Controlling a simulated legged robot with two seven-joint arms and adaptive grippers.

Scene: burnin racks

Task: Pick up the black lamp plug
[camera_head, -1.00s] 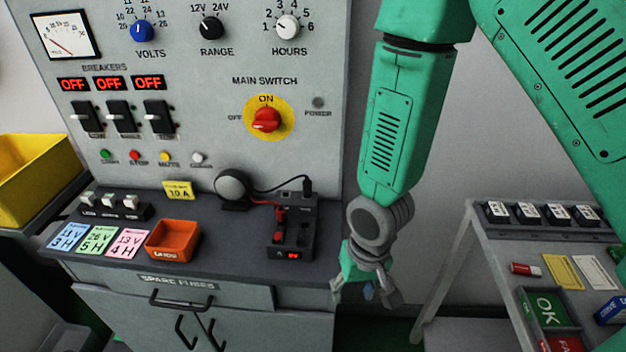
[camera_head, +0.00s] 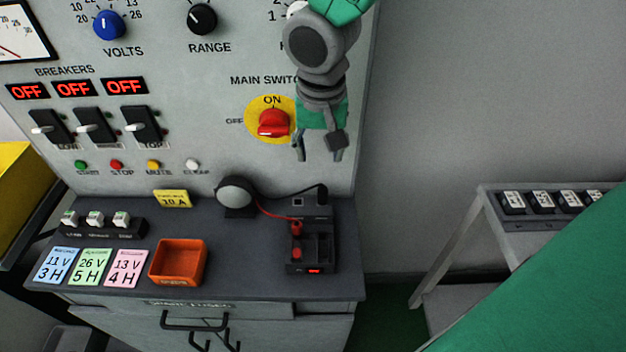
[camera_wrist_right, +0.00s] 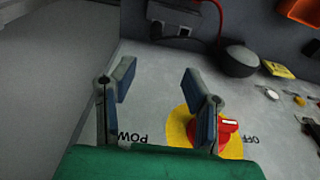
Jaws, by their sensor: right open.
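The black lamp plug (camera_head: 321,193) stands at the back right of a black test unit (camera_head: 318,243) on the counter, with a black cable running left toward a round lamp (camera_head: 235,191). In the wrist view a black plug shape (camera_wrist_right: 156,29) shows beyond the fingertips, beside the unit. My right gripper (camera_head: 319,152) points down, open and empty, above the plug and in front of the panel. It is apart from the plug. Its two fingers show spread in the wrist view (camera_wrist_right: 159,75). My left gripper is not in view.
A red lead with a red plug (camera_head: 296,229) runs from the lamp to the unit. The main switch (camera_head: 273,123) is close left of my right gripper. An orange bin (camera_head: 178,262) and coloured cards stand left on the counter. A side rack (camera_head: 490,225) stands at right.

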